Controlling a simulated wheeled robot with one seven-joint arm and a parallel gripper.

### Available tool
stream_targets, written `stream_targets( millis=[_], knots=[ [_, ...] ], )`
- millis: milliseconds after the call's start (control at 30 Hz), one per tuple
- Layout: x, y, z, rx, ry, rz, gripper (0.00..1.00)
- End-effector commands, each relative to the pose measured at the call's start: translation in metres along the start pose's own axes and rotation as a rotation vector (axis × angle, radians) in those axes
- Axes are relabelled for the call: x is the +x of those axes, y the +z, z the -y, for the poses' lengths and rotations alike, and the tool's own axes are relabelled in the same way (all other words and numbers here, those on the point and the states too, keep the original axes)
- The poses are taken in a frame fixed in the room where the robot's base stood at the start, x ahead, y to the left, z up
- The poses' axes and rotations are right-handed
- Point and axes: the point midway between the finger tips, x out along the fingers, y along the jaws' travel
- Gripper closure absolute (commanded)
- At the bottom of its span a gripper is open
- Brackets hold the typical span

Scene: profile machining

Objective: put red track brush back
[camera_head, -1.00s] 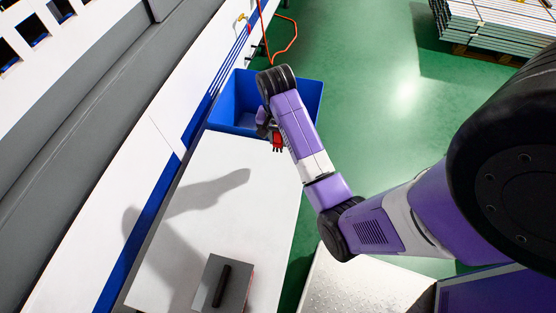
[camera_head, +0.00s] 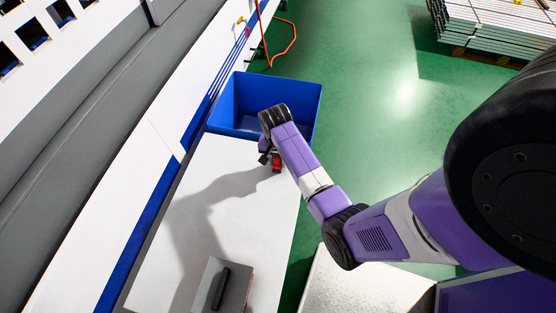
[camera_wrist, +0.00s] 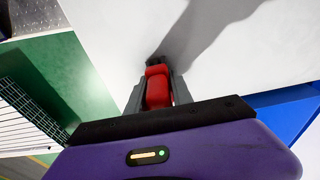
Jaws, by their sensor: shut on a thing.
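The red track brush (camera_wrist: 157,88) is held between the two fingers of my gripper (camera_wrist: 157,92) in the wrist view. In the head view the red brush (camera_head: 276,163) shows just below my wrist, with my gripper (camera_head: 268,160) mostly hidden by the arm. Both are over the far end of the white table top (camera_head: 215,215), near the blue bin. I cannot tell how high the brush is above the table. The dark tip of the brush points away from the wrist camera toward the white surface.
An open blue bin (camera_head: 232,108) stands beyond the table's far edge. A grey block with a black handle (camera_head: 221,288) sits at the near end of the table. The white machine with a blue stripe runs along the left. Green floor lies to the right.

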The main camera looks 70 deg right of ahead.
Motion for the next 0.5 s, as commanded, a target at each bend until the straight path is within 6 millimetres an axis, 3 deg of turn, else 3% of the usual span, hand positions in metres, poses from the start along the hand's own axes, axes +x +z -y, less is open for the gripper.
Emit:
stream_targets(
  millis=[167, 200, 267, 500],
  knots=[
    [0.0033, 0.0003, 0.0002, 0.0, 0.0, 0.0, 1.0],
    [0.0024, 0.0001, 0.0001, 0.0, 0.0, 0.0, 0.65],
    [0.0023, 0.0001, 0.0001, 0.0, 0.0, 0.0, 0.53],
    [0.0021, 0.0001, 0.0001, 0.0, 0.0, 0.0, 0.51]
  ],
)
